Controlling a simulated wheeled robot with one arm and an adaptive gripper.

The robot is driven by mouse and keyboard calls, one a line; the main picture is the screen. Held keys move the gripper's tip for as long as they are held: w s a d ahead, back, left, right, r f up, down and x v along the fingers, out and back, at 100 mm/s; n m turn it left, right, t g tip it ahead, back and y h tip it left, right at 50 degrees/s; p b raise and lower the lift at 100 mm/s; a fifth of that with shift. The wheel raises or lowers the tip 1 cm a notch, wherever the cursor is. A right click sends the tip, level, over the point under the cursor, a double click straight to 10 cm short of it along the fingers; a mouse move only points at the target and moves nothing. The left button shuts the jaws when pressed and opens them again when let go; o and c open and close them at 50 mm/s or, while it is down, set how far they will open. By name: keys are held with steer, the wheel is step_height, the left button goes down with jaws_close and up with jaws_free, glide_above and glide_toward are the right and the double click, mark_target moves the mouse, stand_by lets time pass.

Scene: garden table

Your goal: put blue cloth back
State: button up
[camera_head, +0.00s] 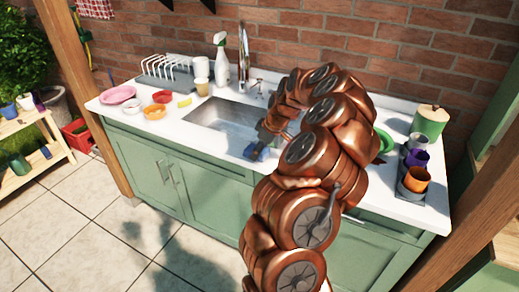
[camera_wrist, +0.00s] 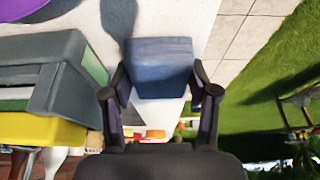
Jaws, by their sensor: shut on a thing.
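The blue cloth (camera_wrist: 160,68) is a folded, block-like piece held between the two dark fingers of my gripper (camera_wrist: 160,88) in the wrist view. My gripper is shut on it, with one finger at each side. In the head view the blue cloth (camera_head: 252,152) shows at the front edge of the sink (camera_head: 222,117), by my gripper (camera_head: 264,143), partly hidden by my arm. I cannot tell whether the cloth touches the counter (camera_head: 215,160).
A spray bottle (camera_head: 221,62), cups, a dish rack (camera_head: 168,72), a pink plate (camera_head: 118,95) and small bowls stand left and behind the sink. A green canister (camera_head: 429,122) and colored cups (camera_head: 416,178) stand at the right. My arm hides part of the counter.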

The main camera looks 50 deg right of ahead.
steer(key=shift+f, duration=0.15)
steer(key=o, duration=1)
steer(key=shift+r, duration=0.3)
steer(key=b+v, duration=0.3)
steer(key=v, duration=0.8)
steer(key=shift+s+r+b, duration=0.15)
steer(key=shift+r+b, duration=0.15)
steer(key=shift+r, duration=0.1)
